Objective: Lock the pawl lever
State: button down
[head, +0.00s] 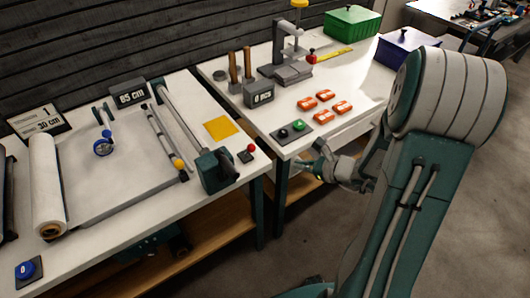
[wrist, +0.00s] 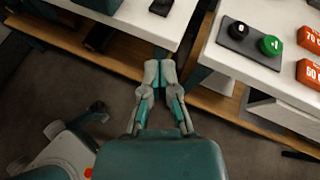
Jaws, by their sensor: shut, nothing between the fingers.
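My gripper (wrist: 158,72) is shut and empty, its fingertips together over the gap between the two benches. In the head view my gripper (head: 312,163) hangs in front of the right bench's near corner, apart from everything. On the left bench a rod with a yellow knob (head: 178,163) lies beside a grey bar. A teal block with a black handle (head: 228,170) stands at the end of a long roller (head: 183,118). A small arm with a blue wheel (head: 103,147) stands over the board. I cannot tell which part is the pawl lever.
A white roll (head: 47,185) lies left of the board. Black and green buttons (wrist: 270,45), orange blocks (head: 325,96) and a press (head: 290,50) occupy the right bench. A gap separates the benches.

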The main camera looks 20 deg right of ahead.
jog(key=a+r+x, duration=0.1)
jog(key=r+x, duration=0.1)
jog(key=x, duration=1.1)
jog(key=shift+w+r, duration=0.3)
jog(key=shift+r, duration=0.05)
jog(key=shift+w+a+r+g, duration=0.25)
jog(key=shift+w+r+g, duration=0.15)
jog(key=shift+r+g, duration=0.1)
jog(key=w+a+r+g+h, duration=0.1)
jog(key=w+a+r, duration=0.1)
jog(key=w, duration=0.7)
jog(key=shift+w+a+g, duration=0.15)
jog(key=shift+a+g, duration=0.25)
jog(key=shift+a, duration=0.1)
dwell(0.4)
jog(key=shift+m, duration=0.3)
